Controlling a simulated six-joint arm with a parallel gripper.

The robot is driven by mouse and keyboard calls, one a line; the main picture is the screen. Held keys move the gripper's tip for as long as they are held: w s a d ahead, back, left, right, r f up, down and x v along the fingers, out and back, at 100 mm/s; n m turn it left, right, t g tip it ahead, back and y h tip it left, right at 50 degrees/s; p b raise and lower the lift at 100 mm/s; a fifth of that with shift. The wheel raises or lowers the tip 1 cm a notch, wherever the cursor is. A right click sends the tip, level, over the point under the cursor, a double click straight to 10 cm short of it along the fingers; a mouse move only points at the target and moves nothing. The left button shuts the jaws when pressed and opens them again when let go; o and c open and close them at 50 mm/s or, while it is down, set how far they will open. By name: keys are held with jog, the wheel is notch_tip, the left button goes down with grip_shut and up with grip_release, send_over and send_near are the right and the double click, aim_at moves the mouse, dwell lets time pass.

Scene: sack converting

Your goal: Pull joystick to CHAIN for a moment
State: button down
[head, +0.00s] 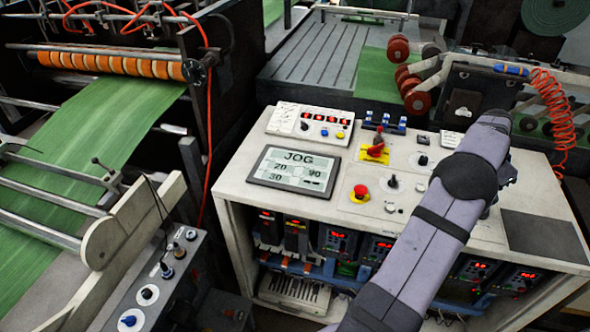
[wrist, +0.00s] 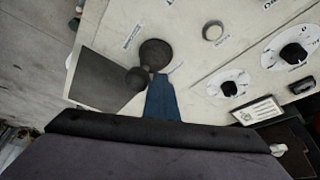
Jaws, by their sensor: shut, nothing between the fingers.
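The joystick, with a dark ball knob (wrist: 138,77) and a round black base (wrist: 156,53), stands on the white panel in the wrist view. My gripper (wrist: 160,82) shows there as narrow blue fingers, shut and empty, right beside the ball. I cannot tell whether they touch it. The lettering around the joystick is too blurred to read. In the head view my arm covers the joystick and most of my gripper.
The white console top (head: 290,205) carries a JOG display (head: 297,170), a red mushroom button (head: 360,193) and a red switch on a yellow plate (head: 376,150). Two dial knobs (wrist: 293,53) sit right of the joystick in the wrist view. A dark pad (wrist: 105,82) lies left of it.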

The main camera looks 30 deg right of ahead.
jog(key=shift+p, duration=0.3)
jog(key=shift+w+d+r+p, duration=0.1)
jog(key=shift+w+d+p, duration=0.45)
jog(key=shift+p, duration=0.6)
jog(key=shift+w+d+p, duration=0.6)
jog(key=shift+d+p, duration=0.05)
jog(key=shift+p, duration=0.85)
jog(key=shift+w+d+p, duration=0.5)
jog(key=shift+w+p, duration=0.1)
jog(key=shift+p, duration=1)
notch_tip(320, 180, up, 8)
jog(key=p, duration=0.6)
